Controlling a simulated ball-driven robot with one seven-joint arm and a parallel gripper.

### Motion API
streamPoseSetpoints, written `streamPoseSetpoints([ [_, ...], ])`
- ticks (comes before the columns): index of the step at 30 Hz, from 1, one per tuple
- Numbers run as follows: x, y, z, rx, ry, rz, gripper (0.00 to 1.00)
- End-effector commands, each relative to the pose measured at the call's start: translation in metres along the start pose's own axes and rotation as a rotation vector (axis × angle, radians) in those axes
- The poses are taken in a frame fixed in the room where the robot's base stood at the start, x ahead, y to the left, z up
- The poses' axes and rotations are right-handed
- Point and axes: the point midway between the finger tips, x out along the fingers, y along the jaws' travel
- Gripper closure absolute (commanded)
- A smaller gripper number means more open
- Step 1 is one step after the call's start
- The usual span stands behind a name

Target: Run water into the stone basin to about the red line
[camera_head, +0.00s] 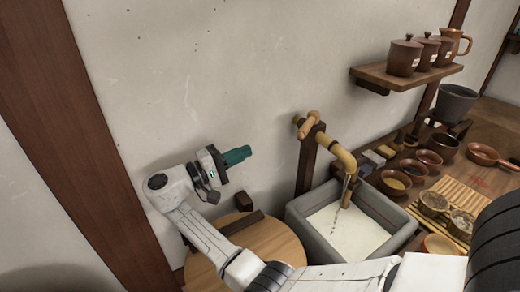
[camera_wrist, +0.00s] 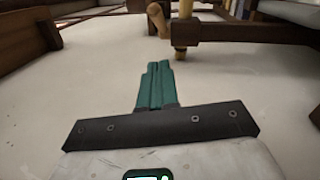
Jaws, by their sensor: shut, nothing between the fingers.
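The grey stone basin (camera_head: 318,243) stands below a bamboo spout (camera_head: 345,160). A thin pale stream seems to fall from the spout into it. The inside looks pale and smooth; I cannot make out a red line or judge the level. A wooden tap handle (camera_head: 309,124) sits on top of the pipe near its post. My gripper (camera_head: 249,151) is left of the tap, apart from it, its teal fingers shut and empty. In the wrist view the shut fingers (camera_wrist: 158,68) point towards the handle (camera_wrist: 157,18), which is beyond their tips.
A round wooden lid or tabletop (camera_head: 262,246) lies left of the basin. Right of it, a bench holds several brown bowls (camera_head: 396,182), a slatted mat (camera_head: 463,196) and a grey pot (camera_head: 456,102). A wall shelf (camera_head: 404,77) carries lidded jars. The wall left of the tap is bare.

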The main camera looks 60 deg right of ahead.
Motion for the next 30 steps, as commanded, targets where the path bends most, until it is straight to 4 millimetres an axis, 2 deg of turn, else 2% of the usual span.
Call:
streamPoseSetpoints([
  [14,0.091,0.003,0.002,-0.002,-0.004,-0.001,1.00],
  [15,0.095,0.004,0.007,-0.002,-0.002,-0.001,1.00],
  [21,0.111,0.003,0.024,0.000,-0.001,-0.001,1.00],
  [30,0.116,0.001,0.029,0.000,0.000,-0.001,1.00],
])
